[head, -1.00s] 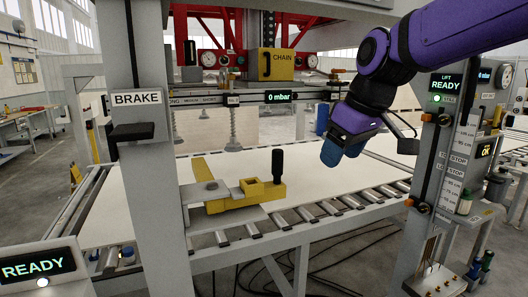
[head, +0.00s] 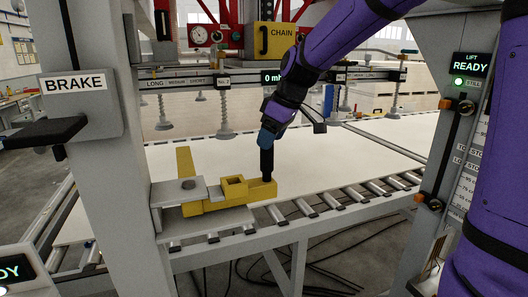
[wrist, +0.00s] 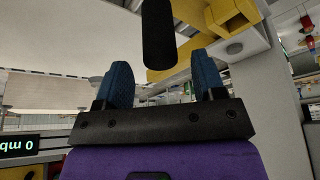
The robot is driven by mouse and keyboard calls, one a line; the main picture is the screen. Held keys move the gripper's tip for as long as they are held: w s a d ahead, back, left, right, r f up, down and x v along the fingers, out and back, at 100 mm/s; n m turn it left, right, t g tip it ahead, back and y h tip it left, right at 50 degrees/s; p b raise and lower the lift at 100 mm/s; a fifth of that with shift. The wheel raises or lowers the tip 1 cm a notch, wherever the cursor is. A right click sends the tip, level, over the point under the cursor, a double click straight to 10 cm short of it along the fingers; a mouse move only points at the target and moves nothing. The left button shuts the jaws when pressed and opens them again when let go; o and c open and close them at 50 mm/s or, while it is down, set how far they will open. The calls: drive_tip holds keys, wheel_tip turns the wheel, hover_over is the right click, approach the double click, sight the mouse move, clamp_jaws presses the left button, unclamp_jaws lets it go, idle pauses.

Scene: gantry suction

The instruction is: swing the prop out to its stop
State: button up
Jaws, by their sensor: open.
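The prop (head: 215,198) is a yellow arm with a square socket, lying on a grey bracket (head: 170,192) at the near left of the roller bed. A black upright handle (head: 267,163) stands at its right end. My gripper (head: 268,138) points down just above the handle top, its blue fingers apart. In the wrist view the handle (wrist: 158,38) shows between the two open fingertips (wrist: 160,68), with gaps on both sides; its end is about level with the tips. Part of the yellow prop (wrist: 232,15) shows at the upper right there.
A grey post with the BRAKE box (head: 80,97) and its black lever stands at left. Suction cups (head: 224,118) hang from the beam over a white sheet (head: 340,150). The lift post (head: 425,150) stands at right. Rollers (head: 330,200) run along the near edge.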

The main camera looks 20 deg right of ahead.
sight(265, 152)
drive_tip(key=shift+x, duration=2.5)
drive_tip(key=shift+s, duration=0.1)
clamp_jaws()
